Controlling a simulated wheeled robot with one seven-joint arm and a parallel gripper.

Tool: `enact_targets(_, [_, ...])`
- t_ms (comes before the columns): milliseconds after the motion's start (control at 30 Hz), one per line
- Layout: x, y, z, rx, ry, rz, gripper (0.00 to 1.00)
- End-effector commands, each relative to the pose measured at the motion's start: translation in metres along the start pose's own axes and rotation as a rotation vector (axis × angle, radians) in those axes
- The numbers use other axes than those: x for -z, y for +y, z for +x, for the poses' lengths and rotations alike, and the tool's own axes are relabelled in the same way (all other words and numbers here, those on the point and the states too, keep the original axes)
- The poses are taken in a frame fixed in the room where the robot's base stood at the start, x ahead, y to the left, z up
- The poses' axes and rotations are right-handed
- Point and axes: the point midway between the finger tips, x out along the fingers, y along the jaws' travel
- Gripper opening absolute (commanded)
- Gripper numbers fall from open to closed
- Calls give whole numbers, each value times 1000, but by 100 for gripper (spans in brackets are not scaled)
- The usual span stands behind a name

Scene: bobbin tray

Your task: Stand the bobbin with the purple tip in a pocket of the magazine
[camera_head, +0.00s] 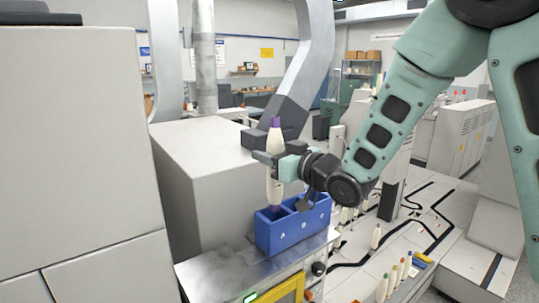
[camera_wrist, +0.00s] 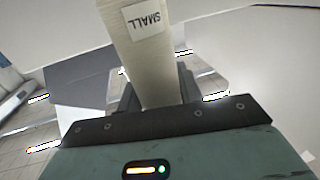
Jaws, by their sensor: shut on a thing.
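The bobbin with the purple tip (camera_head: 274,186) is cream-coloured and stands upright in my gripper (camera_head: 272,159), purple tip up. My gripper is shut around its upper-middle part. In the wrist view the bobbin (camera_wrist: 139,65) rises between the fingers and carries a label reading SMALL, seen upside down. The magazine (camera_head: 285,237) is a blue box with pockets marked A and B, on a metal-topped stand. The bobbin's lower end is over or just inside the pocket marked A; I cannot tell whether it touches the bottom.
A large grey cabinet (camera_head: 200,165) stands directly behind and left of the magazine. Several other bobbins stand to the right, including a cream one (camera_head: 376,236) and a row with coloured tips (camera_head: 393,276). The metal stand top (camera_head: 222,270) is bare left of the magazine.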

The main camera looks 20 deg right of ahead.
Motion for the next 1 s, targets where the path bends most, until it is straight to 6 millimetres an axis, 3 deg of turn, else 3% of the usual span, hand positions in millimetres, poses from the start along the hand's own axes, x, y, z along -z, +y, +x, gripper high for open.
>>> enact_targets(1000, [-24,0,0,0,1,0,12])
